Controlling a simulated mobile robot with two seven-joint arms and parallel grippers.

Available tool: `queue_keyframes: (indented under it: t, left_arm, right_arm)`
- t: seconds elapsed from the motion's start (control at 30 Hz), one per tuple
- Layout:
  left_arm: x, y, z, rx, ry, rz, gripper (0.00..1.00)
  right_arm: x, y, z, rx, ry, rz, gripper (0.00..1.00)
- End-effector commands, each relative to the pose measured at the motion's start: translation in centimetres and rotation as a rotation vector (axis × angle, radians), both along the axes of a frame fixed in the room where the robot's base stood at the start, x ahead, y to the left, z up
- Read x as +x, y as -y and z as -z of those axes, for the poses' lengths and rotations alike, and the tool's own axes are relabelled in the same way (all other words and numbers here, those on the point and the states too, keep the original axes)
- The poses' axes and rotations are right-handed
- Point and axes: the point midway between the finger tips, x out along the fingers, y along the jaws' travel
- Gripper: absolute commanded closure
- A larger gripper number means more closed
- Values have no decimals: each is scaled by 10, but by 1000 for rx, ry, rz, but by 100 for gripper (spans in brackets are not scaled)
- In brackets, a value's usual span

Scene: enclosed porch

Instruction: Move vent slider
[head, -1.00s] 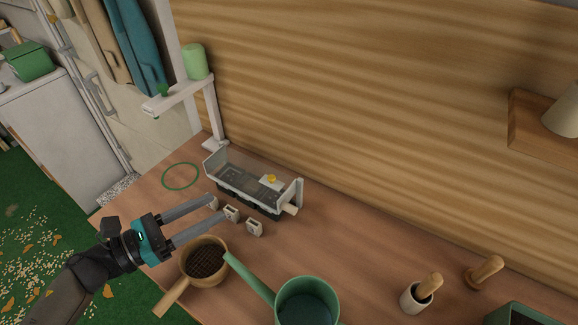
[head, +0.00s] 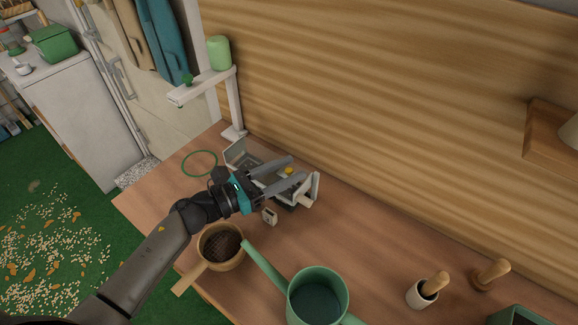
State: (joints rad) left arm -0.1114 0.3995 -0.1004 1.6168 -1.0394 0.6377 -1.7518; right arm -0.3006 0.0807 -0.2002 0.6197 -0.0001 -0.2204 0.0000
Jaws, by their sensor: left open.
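The small propagator-like box (head: 236,150) with pale end walls and a clear top stands on the wooden bench. A yellow knob (head: 289,170) sits on its top and looks like the vent slider's handle. My left gripper (head: 300,170) is open over the box, its two grey fingers pointing right, close to the knob on either side as seen from here. I cannot tell whether they touch it. The gripper and wrist hide much of the box's middle and front. My right gripper is not in view.
A small pale tag (head: 270,217) stands in front of the box. A wooden-handled sieve (head: 218,247) and a green watering can (head: 318,299) are nearer. A white stand (head: 233,110) rises behind left. A green ring (head: 200,163) lies left. The bench's right middle is clear.

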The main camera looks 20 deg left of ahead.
Motion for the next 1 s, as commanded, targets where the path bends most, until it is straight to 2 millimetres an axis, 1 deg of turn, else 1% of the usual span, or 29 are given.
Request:
queue_keyframes:
  t: [0.1, 0.37, 0.47, 0.8, 0.83, 1.0]
  left_arm:
    - [4, 4, 0, -1, -1, 0, 51]
    - [5, 5, 0, 0, -1, 0, 51]
    - [5, 5, 0, 0, -1, 0, 60]
    - [4, 4, 0, 1, -1, 0, 98]
    - [4, 4, 0, 1, -1, 0, 100]
    - [4, 4, 0, 1, -1, 1, 100]
  right_arm:
    - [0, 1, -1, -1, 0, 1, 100]
    - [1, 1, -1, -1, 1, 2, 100]
    - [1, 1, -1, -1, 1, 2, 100]
    - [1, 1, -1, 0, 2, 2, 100]
    - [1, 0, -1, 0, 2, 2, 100]
    - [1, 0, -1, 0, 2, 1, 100]
